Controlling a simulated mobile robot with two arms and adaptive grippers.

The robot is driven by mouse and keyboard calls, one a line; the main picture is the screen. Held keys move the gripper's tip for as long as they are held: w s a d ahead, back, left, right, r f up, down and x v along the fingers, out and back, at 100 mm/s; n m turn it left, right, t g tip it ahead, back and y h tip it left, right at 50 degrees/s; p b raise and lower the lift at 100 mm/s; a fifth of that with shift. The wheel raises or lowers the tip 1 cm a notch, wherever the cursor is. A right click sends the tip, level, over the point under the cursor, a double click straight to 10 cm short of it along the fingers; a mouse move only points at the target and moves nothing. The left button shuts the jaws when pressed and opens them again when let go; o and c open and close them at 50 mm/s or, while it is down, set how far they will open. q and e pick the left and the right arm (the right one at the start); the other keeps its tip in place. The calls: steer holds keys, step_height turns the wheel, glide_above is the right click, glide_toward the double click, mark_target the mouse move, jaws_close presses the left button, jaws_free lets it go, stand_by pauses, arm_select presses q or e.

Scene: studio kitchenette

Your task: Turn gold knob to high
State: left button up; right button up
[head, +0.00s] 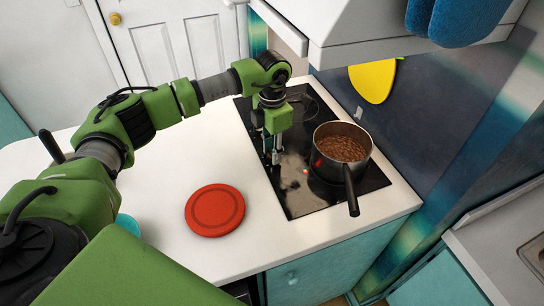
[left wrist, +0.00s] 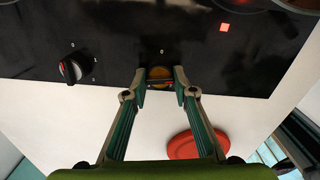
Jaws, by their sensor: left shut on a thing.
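The gold knob (left wrist: 160,74) sits on the black cooktop (left wrist: 110,30), between the fingertips of my left gripper (left wrist: 160,86). The fingers are shut on its two sides. A small "0" is printed on the glass just beyond the knob. The fingers partly cover the knob, and I cannot tell its exact setting. In the head view my left gripper (head: 270,157) points down at the left edge of the cooktop (head: 300,200) and hides the knob. A black knob (left wrist: 72,70) stands to the left in the wrist view. My right gripper is out of view.
A pot of beans (head: 342,150) stands on the cooktop, its handle pointing to the front. A red disc (head: 215,210) lies on the white counter (head: 165,205). A hood (head: 350,25) and blue mitt (head: 465,20) hang above. A red light (left wrist: 224,28) glows on the glass.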

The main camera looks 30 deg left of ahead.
arm_select(q)
steer(key=m+b, duration=0.1)
steer(key=m, duration=0.1)
steer(key=m+b, duration=0.2)
steer(key=m, duration=0.1)
steer(key=shift+f+m+b, duration=0.3)
steer(key=shift+b, duration=0.05)
steer(key=m+b, duration=0.1)
steer(key=m, duration=0.1)
steer(key=shift+m, duration=0.4)
steer(key=m+b, duration=0.2)
steer(key=m, duration=0.1)
steer(key=shift+d+m, duration=0.1)
steer(key=shift+m, duration=0.2)
steer(key=m+b, duration=0.1)
steer(key=m, duration=0.2)
steer(key=shift+m, duration=0.3)
steer(key=m+b, duration=0.1)
steer(key=m, duration=0.2)
steer(key=shift+m, duration=0.4)
steer(key=m+b, duration=0.1)
steer(key=m, duration=0.2)
steer(key=shift+s, duration=0.1)
steer(key=shift+m, duration=1.7)
